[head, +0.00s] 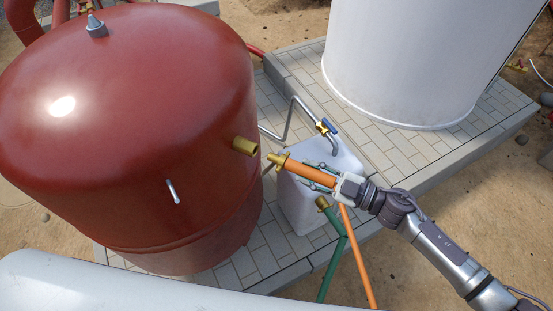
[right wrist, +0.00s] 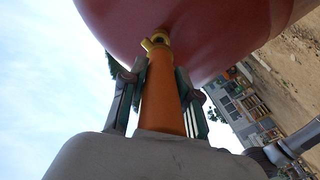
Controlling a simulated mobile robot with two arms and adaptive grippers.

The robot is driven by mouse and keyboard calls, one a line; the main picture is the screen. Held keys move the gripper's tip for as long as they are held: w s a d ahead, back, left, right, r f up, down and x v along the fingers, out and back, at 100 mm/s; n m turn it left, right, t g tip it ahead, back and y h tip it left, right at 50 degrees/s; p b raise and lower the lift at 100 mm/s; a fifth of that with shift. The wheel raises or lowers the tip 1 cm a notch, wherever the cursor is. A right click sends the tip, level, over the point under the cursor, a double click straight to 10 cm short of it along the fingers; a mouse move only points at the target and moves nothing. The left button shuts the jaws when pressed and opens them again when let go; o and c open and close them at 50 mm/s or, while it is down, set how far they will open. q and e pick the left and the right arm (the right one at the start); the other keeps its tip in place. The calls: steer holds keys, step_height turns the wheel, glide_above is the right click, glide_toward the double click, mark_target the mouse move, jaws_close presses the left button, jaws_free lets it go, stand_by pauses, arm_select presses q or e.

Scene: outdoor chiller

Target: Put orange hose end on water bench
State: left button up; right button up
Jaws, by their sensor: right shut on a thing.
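My right gripper (head: 305,173) is shut on the orange hose end (head: 318,177), a thick orange sleeve with a brass fitting at its tip. The brass tip points left, towards a brass outlet (head: 245,146) on the red tank, with a small gap between them in the head view. The right wrist view shows the orange hose end (right wrist: 162,105) between the two fingers, with the red tank behind its tip. A white block (head: 298,215) with a blue-handled tap, perhaps the water bench, stands below the gripper and is partly hidden by it. My left gripper is out of view.
The large red tank (head: 130,110) fills the left. A green hose (head: 331,265) with a brass end is beside the white block. The orange hose hangs down next to it. A white tank (head: 400,60) stands on a paved plinth behind. A pale rounded surface (head: 90,290) crosses the front.

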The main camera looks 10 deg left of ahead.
jaws_close()
